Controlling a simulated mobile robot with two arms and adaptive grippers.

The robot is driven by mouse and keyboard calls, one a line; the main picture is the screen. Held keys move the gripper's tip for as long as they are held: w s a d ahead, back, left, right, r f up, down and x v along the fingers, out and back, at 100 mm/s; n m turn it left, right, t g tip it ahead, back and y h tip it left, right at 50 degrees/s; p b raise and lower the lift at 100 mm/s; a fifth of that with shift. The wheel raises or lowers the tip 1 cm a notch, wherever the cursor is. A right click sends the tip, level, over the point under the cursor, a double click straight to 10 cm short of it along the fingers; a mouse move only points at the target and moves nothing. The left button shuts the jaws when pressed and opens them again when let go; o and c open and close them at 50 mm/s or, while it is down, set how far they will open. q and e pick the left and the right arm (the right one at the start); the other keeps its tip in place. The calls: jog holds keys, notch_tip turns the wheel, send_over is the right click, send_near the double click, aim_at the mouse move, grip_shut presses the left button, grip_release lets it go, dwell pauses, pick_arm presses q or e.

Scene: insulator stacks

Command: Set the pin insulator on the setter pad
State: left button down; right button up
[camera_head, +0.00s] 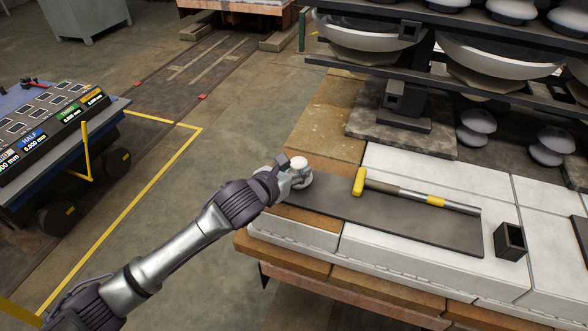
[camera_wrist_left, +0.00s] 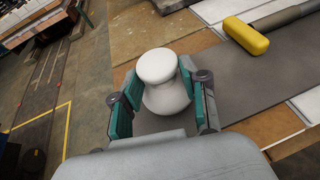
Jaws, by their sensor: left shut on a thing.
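The white pin insulator (camera_head: 299,163) is upright between the fingers of my left gripper (camera_head: 293,176), near the left end of a flat dark grey slab (camera_head: 400,221). In the left wrist view the insulator (camera_wrist_left: 160,68) has a rounded top, a narrow neck and a wider body. The teal finger pads of the gripper (camera_wrist_left: 163,93) close on both its sides. Its base is hidden, so I cannot tell whether it touches the slab. No setter pad stands out by a label; the dark slab lies on white blocks. My right gripper is out of view.
A yellow-headed tool (camera_head: 359,182) with a long handle lies across the slab. A small open black box (camera_head: 510,241) stands right of it. Dark racks with large insulators (camera_head: 492,55) rise behind. A blue-topped cart with displays (camera_head: 50,125) stands left.

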pick_arm(q)
jog(key=c, duration=0.6)
grip_release()
jog(key=v, duration=1.2)
jog(key=shift+p, duration=0.35)
